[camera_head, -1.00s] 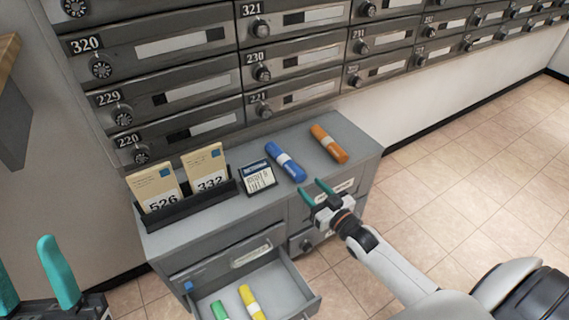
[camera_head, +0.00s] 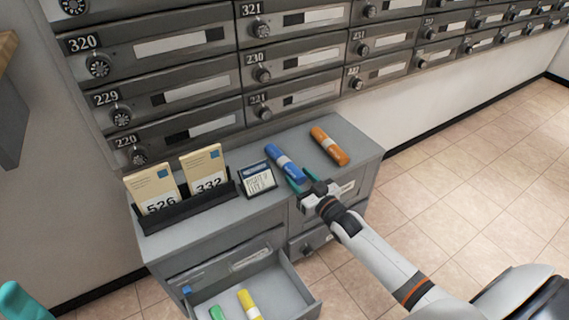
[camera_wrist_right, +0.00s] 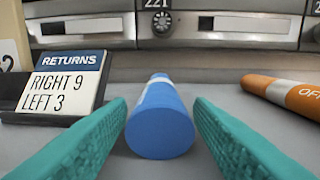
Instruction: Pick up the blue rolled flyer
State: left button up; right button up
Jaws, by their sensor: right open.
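The blue rolled flyer (camera_head: 285,163) lies on top of the grey cabinet (camera_head: 226,215), with a white band around it. In the right wrist view the flyer (camera_wrist_right: 160,122) points end-on at the camera, between the two teal fingers. My right gripper (camera_head: 300,179) is open at the flyer's near end, one finger on each side, with a gap visible on both sides. In the right wrist view my right gripper (camera_wrist_right: 160,135) holds nothing. My left gripper (camera_head: 18,302) shows only as a teal finger part at the lower left corner; its opening is hidden.
An orange rolled flyer (camera_head: 329,146) lies right of the blue one. A returns sign (camera_head: 257,178) and a holder (camera_head: 190,206) with two envelopes stand to the left. An open drawer (camera_head: 290,290) below holds green and yellow rolls. Mailboxes rise behind.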

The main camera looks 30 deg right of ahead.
jog(key=c, duration=0.8)
jog(key=shift+r, duration=0.1)
